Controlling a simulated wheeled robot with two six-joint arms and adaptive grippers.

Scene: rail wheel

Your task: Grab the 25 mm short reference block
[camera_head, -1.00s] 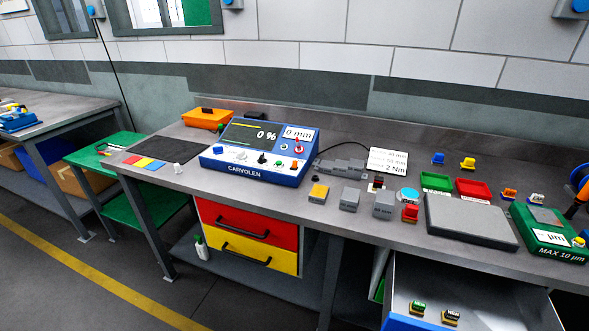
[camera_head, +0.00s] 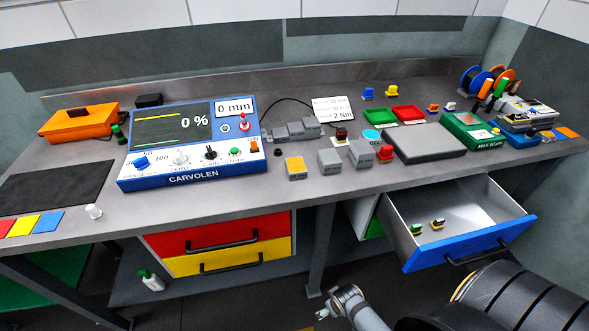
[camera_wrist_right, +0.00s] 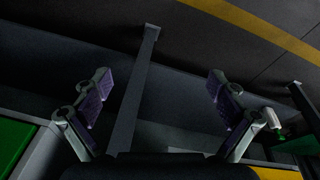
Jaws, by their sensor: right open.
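Several small grey blocks stand on the bench right of the blue console. One has an orange top (camera_head: 296,168); a plain grey block (camera_head: 330,161) and another grey block (camera_head: 361,154) stand to its right. Their markings are too small to read, so I cannot tell which is the 25 mm short one. My right gripper (camera_wrist_right: 160,78) is open and empty in the right wrist view, its fingers wide apart over dark floor and a bench leg. Part of my right arm shows low in the head view, below the bench and apart from the blocks. My left gripper is not in view.
The blue console (camera_head: 190,145) stands left of the blocks. A grey plate (camera_head: 425,143), red tray (camera_head: 408,114) and green device (camera_head: 470,130) lie to the right. An open blue-fronted drawer (camera_head: 470,245) juts out below, holding small items. The bench's front strip is mostly clear.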

